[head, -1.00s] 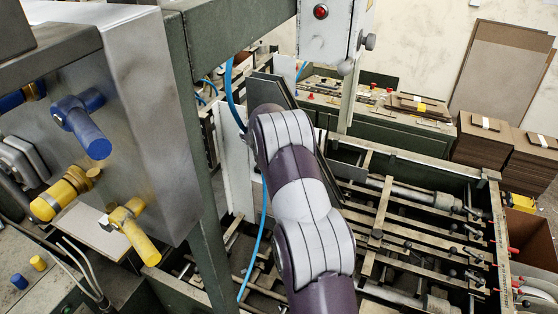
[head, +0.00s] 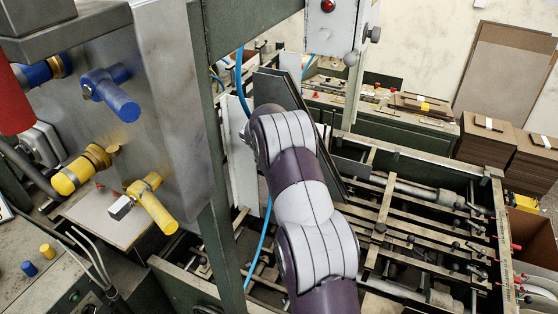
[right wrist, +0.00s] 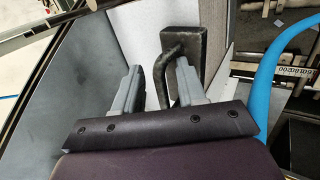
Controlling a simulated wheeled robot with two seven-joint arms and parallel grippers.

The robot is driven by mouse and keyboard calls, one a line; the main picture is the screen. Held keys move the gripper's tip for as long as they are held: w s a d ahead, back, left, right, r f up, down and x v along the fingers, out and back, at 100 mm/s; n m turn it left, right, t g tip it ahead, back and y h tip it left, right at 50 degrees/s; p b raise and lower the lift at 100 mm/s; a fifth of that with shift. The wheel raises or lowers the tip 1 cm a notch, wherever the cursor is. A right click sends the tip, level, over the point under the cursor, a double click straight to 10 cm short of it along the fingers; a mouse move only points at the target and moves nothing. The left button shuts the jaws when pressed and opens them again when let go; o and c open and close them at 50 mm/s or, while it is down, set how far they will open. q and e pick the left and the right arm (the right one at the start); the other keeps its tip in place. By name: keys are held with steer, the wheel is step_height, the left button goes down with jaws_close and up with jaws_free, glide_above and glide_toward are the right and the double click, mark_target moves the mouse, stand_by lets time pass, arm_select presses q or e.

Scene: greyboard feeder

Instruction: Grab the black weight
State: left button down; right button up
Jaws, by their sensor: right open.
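The black weight (right wrist: 182,42) shows in the right wrist view as a dark block with a bent handle, against a pale grey surface. My right gripper (right wrist: 158,66) is open, with one grey finger on each side of the handle's lower part. The right finger overlaps part of the block and handle in the picture; I cannot tell whether it touches. In the head view my right arm covers the middle, and its gripper and the weight are hidden behind it. My left gripper is not in view.
A blue hose (right wrist: 267,75) runs close to the right of my right gripper. A grey panel (right wrist: 75,85) stands to its left. In the head view, a machine frame with rails (head: 405,215) lies right of my arm, and a grey cabinet (head: 165,110) with blue and yellow handles stands left.

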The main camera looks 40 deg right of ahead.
steer(key=shift+a+f, duration=0.1)
steer(key=shift+f, duration=0.05)
steer(key=shift+s+a+r, duration=0.1)
steer(key=shift+r, duration=0.1)
steer(key=b+v, duration=0.5)
steer(key=v, duration=0.7)
steer(key=shift+r, duration=0.25)
